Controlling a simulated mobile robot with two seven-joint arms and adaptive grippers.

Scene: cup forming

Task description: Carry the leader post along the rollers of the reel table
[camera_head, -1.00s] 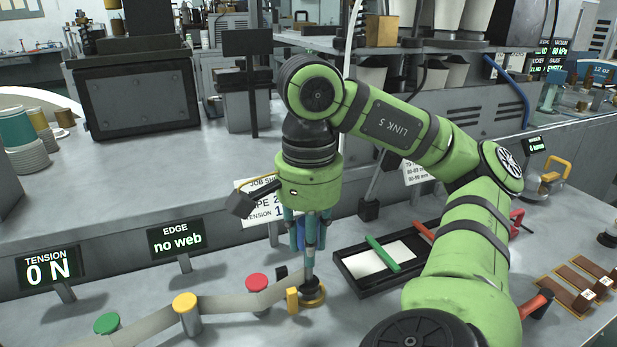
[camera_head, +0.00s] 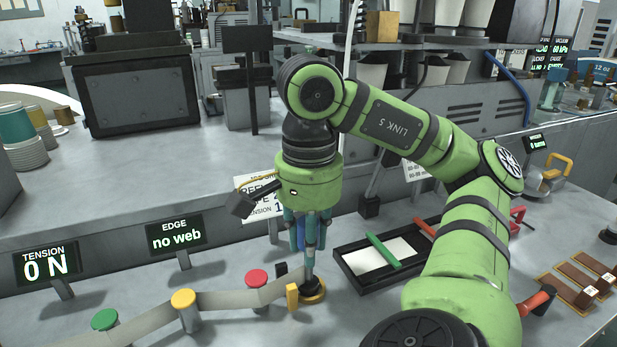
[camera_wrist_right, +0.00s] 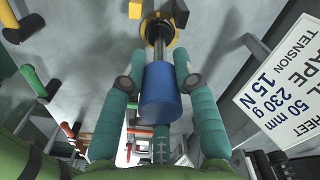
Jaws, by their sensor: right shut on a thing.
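The leader post is a blue handle (camera_wrist_right: 165,98) on a metal stem with a round yellow base (camera_head: 314,291) on the table. My right gripper (camera_head: 301,236) is shut on the blue handle; its teal fingers lie on both sides of it in the right wrist view. A pale web strip (camera_head: 225,299) runs from the lower left past a green-topped roller (camera_head: 105,319), a yellow-topped roller (camera_head: 184,298) and a red-topped roller (camera_head: 257,279) to a yellow block (camera_head: 292,297) beside the post. My left gripper is not in view.
A black-framed tray (camera_head: 352,282) with a green bar (camera_head: 383,251) lies right of the post. Display signs reading "0 N" (camera_head: 46,264) and "no web" (camera_head: 176,235) stand behind the rollers. Brown strips (camera_head: 577,286) lie at the far right.

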